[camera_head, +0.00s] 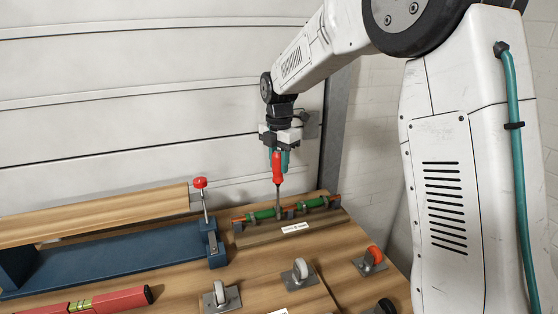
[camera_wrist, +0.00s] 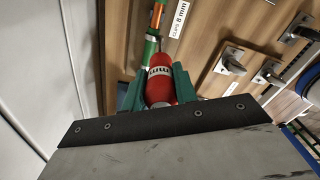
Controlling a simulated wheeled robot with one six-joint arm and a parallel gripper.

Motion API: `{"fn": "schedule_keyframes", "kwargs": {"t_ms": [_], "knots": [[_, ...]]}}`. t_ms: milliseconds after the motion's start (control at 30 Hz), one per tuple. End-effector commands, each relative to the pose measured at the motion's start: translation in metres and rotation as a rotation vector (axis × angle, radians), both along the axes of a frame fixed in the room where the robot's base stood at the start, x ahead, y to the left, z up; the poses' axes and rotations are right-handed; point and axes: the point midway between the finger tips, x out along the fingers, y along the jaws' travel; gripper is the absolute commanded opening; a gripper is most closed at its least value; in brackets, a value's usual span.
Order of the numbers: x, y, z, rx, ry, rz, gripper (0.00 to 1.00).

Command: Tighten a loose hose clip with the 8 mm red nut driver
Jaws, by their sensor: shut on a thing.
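My gripper (camera_head: 277,158) is shut on the red nut driver (camera_head: 277,167), which hangs upright with its shaft pointing down. In the wrist view the red handle (camera_wrist: 159,82) sits between the green fingers, and its printed label is only partly readable. The shaft's lower end is at the green hose (camera_head: 265,214) on a wooden board (camera_head: 250,238) at the back right of the bench. I cannot tell whether the driver's tip is seated on a clip screw. A white label reading 8 mm (camera_wrist: 177,18) is on the board.
A blue vise (camera_head: 110,258) holding a wooden plank (camera_head: 90,214) fills the left, with a red-knobbed handle (camera_head: 200,183) close to the hose board. Several casters (camera_head: 300,270) and a red level (camera_head: 100,300) lie in front. The garage door is close behind.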

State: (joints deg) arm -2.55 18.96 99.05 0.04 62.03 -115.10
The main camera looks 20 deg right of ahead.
Motion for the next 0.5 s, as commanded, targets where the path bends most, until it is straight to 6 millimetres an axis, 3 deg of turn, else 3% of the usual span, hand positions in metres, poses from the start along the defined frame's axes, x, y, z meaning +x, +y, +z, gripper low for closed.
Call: {"fn": "schedule_keyframes", "kwargs": {"t_ms": [133,333,500], "knots": [[-0.0008,-0.0003,0.0002,0.000,-0.001,-0.163,0.05],[-0.0026,-0.0005,-0.0003,0.000,-0.001,-0.546,0.05],[-0.0020,-0.0005,0.0047,0.001,-0.002,-0.526,0.05]]}}
